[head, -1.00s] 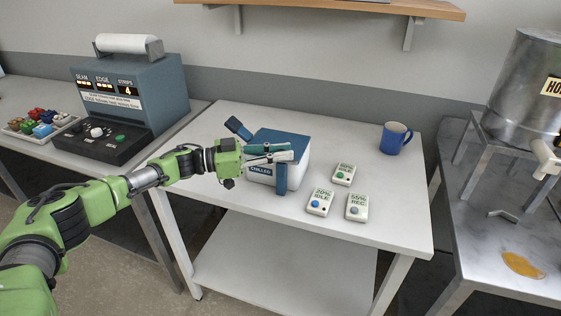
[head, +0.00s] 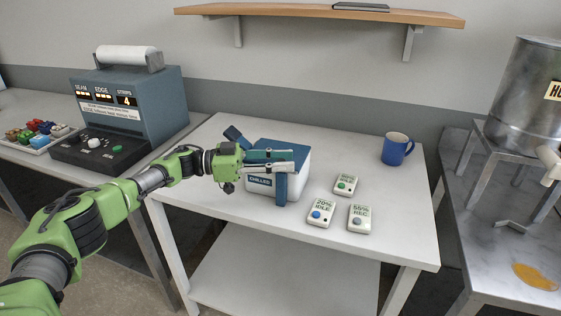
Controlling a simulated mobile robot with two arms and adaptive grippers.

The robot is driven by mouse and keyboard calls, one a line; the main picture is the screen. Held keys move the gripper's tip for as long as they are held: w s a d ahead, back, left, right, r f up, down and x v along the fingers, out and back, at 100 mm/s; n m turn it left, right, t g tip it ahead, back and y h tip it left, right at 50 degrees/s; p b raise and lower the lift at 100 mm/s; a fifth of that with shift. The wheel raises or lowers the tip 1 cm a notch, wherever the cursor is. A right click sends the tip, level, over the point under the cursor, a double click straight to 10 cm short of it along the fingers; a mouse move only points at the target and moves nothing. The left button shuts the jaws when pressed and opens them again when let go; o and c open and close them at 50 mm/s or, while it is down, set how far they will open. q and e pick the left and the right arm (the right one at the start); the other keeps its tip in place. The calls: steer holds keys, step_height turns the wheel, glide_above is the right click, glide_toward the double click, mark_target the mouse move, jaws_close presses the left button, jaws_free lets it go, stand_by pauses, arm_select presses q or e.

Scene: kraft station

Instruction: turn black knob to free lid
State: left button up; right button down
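A white box with a blue lid (head: 283,147) and a "CHILLED" label (head: 260,181) stands on the white table. A blue strap (head: 281,188) hangs down its front, and a dark blue flap (head: 233,134) sticks up at its left. My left gripper (head: 292,161) reaches in from the left, its fingers lying across the front of the box near the lid's edge. The gap between the fingers is too small to judge, and I cannot tell whether they touch the box. No black knob can be made out on the box; the gripper covers part of it. My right gripper is out of view.
Three small labelled button units, with green (head: 345,184), blue (head: 320,213) and grey (head: 359,219) buttons, lie right of the box. A blue mug (head: 397,149) stands behind them. A sealing machine (head: 137,108) is left, a metal urn (head: 527,95) right.

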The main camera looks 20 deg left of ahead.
arm_select(q)
steer(key=shift+a, duration=0.1)
steer(key=v, duration=1.1)
steer(key=shift+a, duration=0.35)
steer(key=shift+s, duration=0.1)
